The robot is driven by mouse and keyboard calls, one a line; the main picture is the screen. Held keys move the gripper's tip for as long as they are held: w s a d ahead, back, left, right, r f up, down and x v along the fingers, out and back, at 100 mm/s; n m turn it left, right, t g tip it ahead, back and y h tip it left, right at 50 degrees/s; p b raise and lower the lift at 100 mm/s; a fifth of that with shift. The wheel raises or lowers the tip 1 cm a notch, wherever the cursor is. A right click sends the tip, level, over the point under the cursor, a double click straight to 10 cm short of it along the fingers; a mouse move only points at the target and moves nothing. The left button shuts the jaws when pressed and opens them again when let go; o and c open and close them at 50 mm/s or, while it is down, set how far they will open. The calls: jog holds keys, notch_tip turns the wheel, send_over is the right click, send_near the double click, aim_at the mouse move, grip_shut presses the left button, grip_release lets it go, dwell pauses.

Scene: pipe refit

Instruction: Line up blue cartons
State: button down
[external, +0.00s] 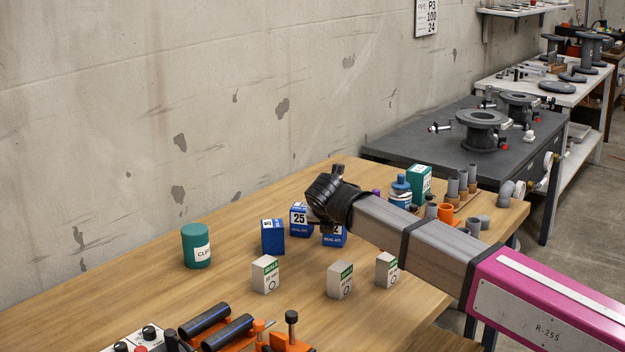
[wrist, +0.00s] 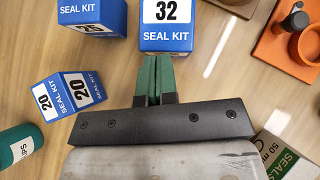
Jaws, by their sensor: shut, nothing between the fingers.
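Three blue seal kit cartons stand on the wooden table. Carton 25 (external: 299,229) is in the middle and farther back; it also shows in the wrist view (wrist: 97,29). The left carton (external: 273,238) reads 20 in the wrist view (wrist: 72,96) and sits turned at an angle. Carton 32 (wrist: 166,28) is upright just ahead of my gripper (wrist: 156,60); in the external view (external: 333,239) my wrist partly hides it. My gripper's green fingers are shut with nothing between them. Their tips are at carton 32's near face; I cannot tell whether they touch.
A teal canister (external: 197,250) stands left of the cartons. Several pale cartons with green bands (external: 265,277) stand in front. Orange clamps (external: 287,343) lie at the front edge. Pipe pieces and an orange fitting (external: 446,214) are at the right.

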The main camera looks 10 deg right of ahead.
dwell(0.3)
jog(key=w+d, duration=0.1)
jog(key=w, duration=0.5)
jog(key=w+d, duration=0.1)
jog(key=w, duration=0.5)
jog(key=w+d, duration=0.2)
jog(key=w, duration=0.4)
jog(key=shift+d, duration=0.1)
